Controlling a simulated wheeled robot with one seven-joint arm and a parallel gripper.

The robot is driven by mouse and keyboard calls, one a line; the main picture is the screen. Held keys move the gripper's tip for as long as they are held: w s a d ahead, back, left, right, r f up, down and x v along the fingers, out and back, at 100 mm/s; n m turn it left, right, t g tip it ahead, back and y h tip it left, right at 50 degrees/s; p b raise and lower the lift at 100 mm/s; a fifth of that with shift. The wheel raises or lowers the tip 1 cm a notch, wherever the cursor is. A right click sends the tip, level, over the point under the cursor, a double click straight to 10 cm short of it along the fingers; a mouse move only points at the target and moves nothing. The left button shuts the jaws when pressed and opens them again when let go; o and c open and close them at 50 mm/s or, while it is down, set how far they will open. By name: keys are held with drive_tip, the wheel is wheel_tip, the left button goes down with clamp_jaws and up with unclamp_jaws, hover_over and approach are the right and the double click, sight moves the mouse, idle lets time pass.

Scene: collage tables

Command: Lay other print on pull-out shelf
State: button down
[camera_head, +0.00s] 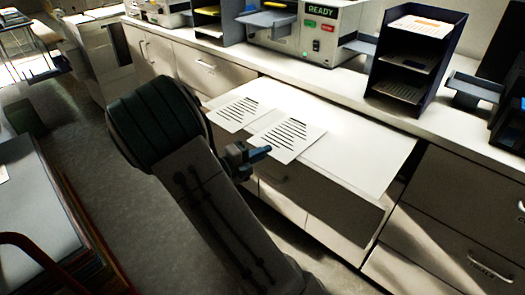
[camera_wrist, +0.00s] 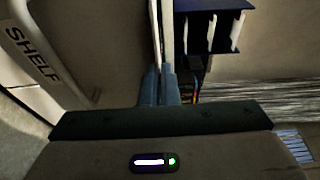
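Two white prints with dark lines are over the pull-out shelf (camera_head: 372,150), a pale board drawn out below the counter. One print (camera_head: 238,112) lies towards the shelf's left end. The other print (camera_head: 291,135) is just right of it. I cannot tell whether the right print touches the shelf.
A machine with a READY display (camera_head: 305,30) and a dark tray rack (camera_head: 415,60) stand on the counter behind. Drawers fill the front below. The shelf's right half is bare. A grey-topped stand (camera_head: 35,215) is at the left.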

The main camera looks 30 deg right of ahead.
drive_tip(key=c, duration=1.6)
unclamp_jaws()
drive_tip(key=s+a, duration=0.1)
drive_tip(key=a, duration=1.2)
drive_tip(key=shift+s+a, duration=0.25)
drive_tip(key=shift+a, duration=0.15)
